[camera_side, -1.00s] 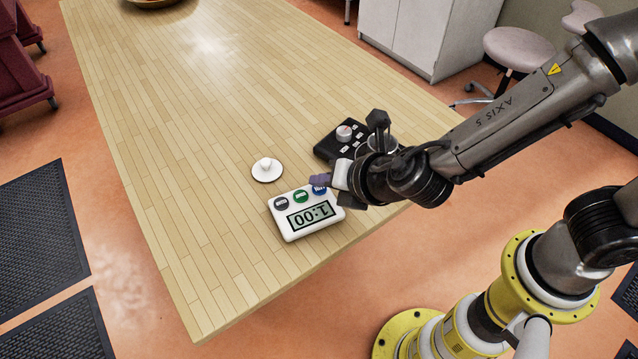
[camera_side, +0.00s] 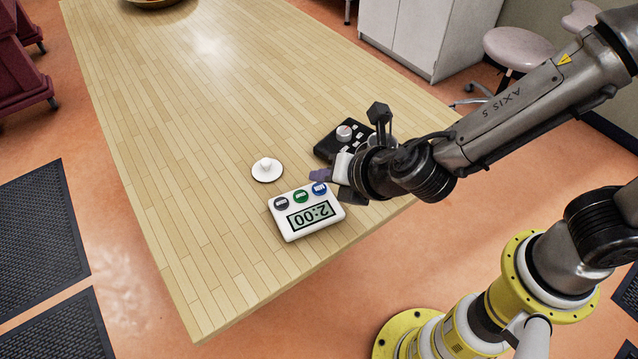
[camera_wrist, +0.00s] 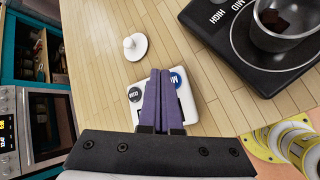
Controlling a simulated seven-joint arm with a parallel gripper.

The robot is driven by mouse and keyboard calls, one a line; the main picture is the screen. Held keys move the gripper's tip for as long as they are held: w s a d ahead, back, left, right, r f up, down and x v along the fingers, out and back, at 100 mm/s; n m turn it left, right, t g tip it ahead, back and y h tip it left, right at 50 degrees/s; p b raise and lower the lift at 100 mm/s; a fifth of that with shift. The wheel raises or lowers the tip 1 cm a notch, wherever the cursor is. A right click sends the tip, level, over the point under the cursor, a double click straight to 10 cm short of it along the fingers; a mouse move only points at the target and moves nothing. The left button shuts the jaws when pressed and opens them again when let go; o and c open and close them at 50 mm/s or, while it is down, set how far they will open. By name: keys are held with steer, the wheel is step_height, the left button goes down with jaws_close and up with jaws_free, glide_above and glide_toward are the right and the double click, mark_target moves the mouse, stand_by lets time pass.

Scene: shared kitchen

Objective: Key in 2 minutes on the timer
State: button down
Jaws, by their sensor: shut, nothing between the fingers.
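The white timer (camera_side: 305,228) lies on the wooden table near its front edge. Its display reads 2:00, upside down in the side view. It has a dark button (camera_side: 281,203), a green button (camera_side: 300,196) and a blue button (camera_side: 319,189). My gripper (camera_side: 320,175) is shut and empty, just above and beyond the blue button, apart from it. In the wrist view the purple fingers (camera_wrist: 159,98) are together over the timer (camera_wrist: 190,112). They hide the green button; the blue button (camera_wrist: 176,80) and dark button (camera_wrist: 135,94) show on either side.
A white disc with a knob (camera_side: 267,169) lies just beyond the timer. A black hotplate (camera_side: 333,142) stands to the right, partly behind my arm, with a pot (camera_wrist: 284,30) on it. The table's left side (camera_side: 150,150) is clear.

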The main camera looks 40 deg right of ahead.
mark_target(323, 192)
steer(key=shift+r, duration=3)
steer(key=d+r+m+h, duration=0.2)
steer(key=d+r+m, duration=0.35)
steer(key=d, duration=0.55)
steer(key=d+r+m+h, duration=0.2)
steer(key=d+r+m, duration=0.35)
steer(key=d, duration=0.65)
steer(key=s+d+f+m+g, duration=0.1)
steer(key=s+d+m, duration=0.2)
steer(key=s+m, duration=0.3)
steer(key=s+d+m+g, duration=0.1)
steer(key=s+d+m, duration=0.2)
steer(key=s+m, duration=0.25)
steer(key=s+a+f+m+g+y, duration=0.1)
steer(key=s+a+f+m+y, duration=0.2)
steer(key=s+a+f+m, duration=0.1)
steer(key=shift+s+a+m+g, duration=0.3)
steer(key=shift+s+m, duration=0.55)
steer(key=shift+s, duration=0.35)
